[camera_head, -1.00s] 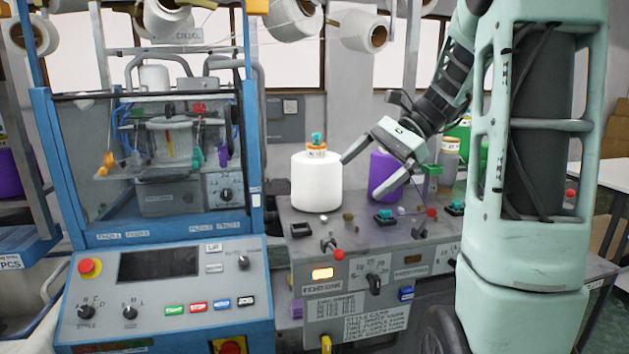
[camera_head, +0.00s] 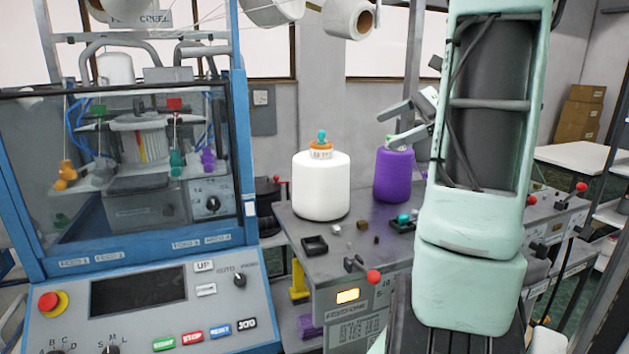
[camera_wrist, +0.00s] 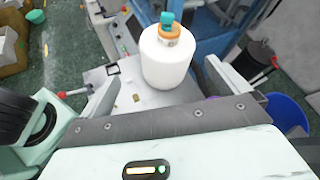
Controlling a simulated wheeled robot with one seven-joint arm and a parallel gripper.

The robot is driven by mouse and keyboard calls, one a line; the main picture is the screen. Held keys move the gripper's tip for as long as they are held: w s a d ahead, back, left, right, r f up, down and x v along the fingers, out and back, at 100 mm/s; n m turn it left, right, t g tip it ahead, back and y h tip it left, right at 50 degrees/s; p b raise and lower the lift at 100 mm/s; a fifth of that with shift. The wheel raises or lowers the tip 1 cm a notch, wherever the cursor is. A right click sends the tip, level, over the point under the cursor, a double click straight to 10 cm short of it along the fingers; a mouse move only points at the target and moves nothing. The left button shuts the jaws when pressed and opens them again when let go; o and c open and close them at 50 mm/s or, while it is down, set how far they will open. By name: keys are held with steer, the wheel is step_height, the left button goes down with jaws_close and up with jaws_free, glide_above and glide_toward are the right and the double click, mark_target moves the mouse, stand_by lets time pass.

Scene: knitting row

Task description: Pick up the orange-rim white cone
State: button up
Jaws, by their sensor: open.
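The white cone (camera_head: 321,187) with an orange rim and a teal tip stands upright on the grey bench, just right of the blue machine. In the wrist view the white cone (camera_wrist: 168,60) stands beyond my gripper, roughly between its two fingers. My gripper (camera_head: 391,124) is to the right of the cone and higher, in front of the back wall. It is open and empty, with its fingers spread to either side in the wrist view (camera_wrist: 160,85). My arm hides part of the bench to the right.
A purple cone (camera_head: 393,176) stands right of the white cone. The grey bench (camera_head: 335,262) carries a small black tray (camera_head: 315,246), small blocks and a red-knobbed lever (camera_head: 373,277). The blue machine (camera_head: 243,150) is close on the left. White spools (camera_head: 347,18) hang above.

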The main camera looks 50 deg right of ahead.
steer(key=p, duration=0.3)
glide_toward(327, 153)
steer(key=x, duration=0.4)
steer(key=shift+w+f, duration=0.1)
steer(key=shift+f, duration=0.25)
steer(key=p+x, duration=0.1)
steer(key=x, duration=0.2)
steer(key=p+x, duration=0.1)
steer(key=shift+w+a+r+p, duration=0.1)
steer(key=shift+w+a+p, duration=0.2)
steer(key=shift+w, duration=0.05)
steer(key=shift+w+a+f, duration=0.1)
steer(key=shift+w+f, duration=0.1)
steer(key=shift+f, duration=0.05)
steer(key=shift+r, duration=0.1)
steer(key=c, duration=1.7)
